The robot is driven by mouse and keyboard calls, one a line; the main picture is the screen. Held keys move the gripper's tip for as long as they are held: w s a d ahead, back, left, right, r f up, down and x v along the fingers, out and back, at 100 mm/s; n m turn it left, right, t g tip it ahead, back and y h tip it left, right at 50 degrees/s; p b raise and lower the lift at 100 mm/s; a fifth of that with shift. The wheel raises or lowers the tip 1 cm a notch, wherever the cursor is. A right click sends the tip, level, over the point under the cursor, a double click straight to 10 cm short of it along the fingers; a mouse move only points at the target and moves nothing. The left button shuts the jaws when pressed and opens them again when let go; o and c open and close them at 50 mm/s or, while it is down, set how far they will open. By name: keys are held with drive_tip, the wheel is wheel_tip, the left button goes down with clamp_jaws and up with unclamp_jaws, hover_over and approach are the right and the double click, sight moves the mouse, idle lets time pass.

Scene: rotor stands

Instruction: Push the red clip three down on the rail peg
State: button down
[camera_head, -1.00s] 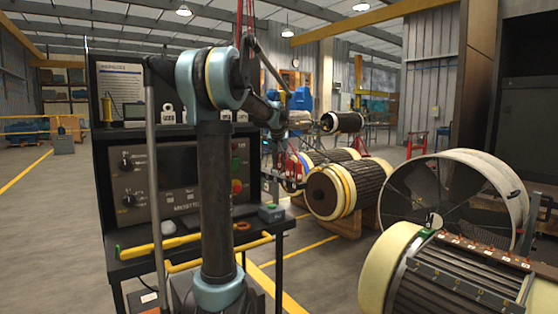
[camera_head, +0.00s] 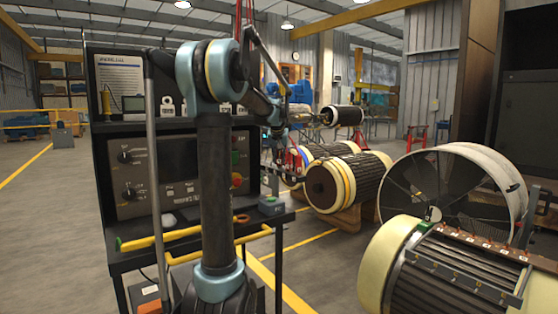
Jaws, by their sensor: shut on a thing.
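My gripper (camera_head: 284,178) is small and far off at the end of my arm, beyond the console's right side. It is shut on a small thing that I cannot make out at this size. Several small red clips (camera_head: 471,243) sit in a row along a dark rail (camera_head: 466,273) on top of the near rotor at the lower right. White marks show beside them. I cannot tell which is clip three, nor can I make out its peg. My gripper is well to the left of this rail and apart from it.
A black console bench (camera_head: 190,250) with yellow handles stands close on the left. A large fan ring (camera_head: 450,195) is behind the near rotor. More rotors (camera_head: 350,182) rest on wooden stands in the middle. Open floor (camera_head: 330,275) lies between bench and near rotor.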

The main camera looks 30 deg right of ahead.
drive_tip(key=shift+f, duration=0.3)
drive_tip(key=c, duration=1.3)
unclamp_jaws()
drive_tip(key=v, duration=1.2)
drive_tip(key=shift+w, duration=0.1)
